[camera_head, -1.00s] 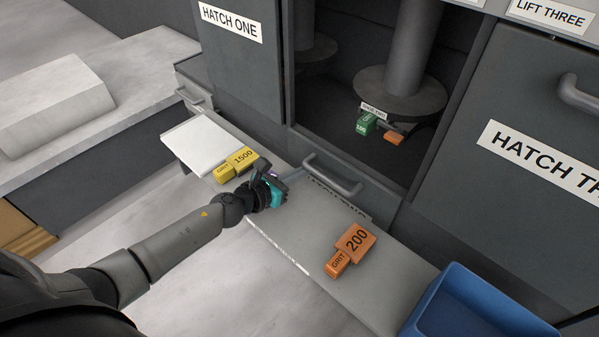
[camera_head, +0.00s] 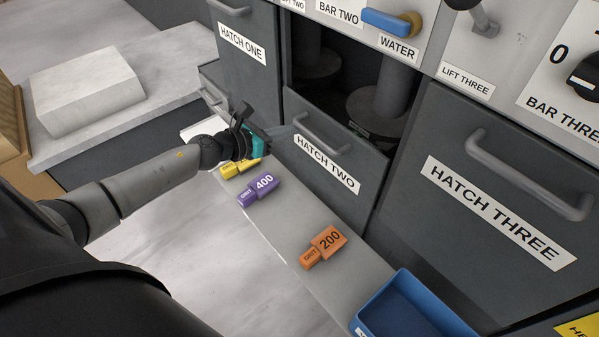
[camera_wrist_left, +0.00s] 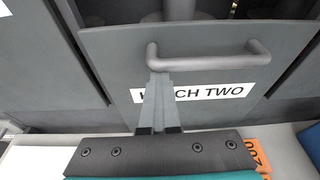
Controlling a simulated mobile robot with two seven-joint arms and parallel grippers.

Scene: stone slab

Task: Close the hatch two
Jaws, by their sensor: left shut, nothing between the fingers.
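Hatch two (camera_head: 335,185) is a dark grey panel, labelled "HATCH TWO", with a bar handle (camera_head: 322,132) near its top edge. It stands partly up, and a dark opening (camera_head: 345,82) shows above it. It also fills the middle of the left wrist view (camera_wrist_left: 215,75). My left gripper (camera_head: 292,129) is shut and empty at the handle's left end. In the left wrist view its fingertips (camera_wrist_left: 160,76) sit just below the handle's left post; I cannot tell if they touch it. My right gripper is out of view.
On the ledge (camera_head: 285,225) in front lie a yellow block (camera_head: 232,170), a purple 400 block (camera_head: 259,190) and an orange 200 block (camera_head: 325,245). A blue bin (camera_head: 410,310) stands at the right end. Hatch one (camera_head: 245,70) and hatch three (camera_head: 490,190) flank the panel.

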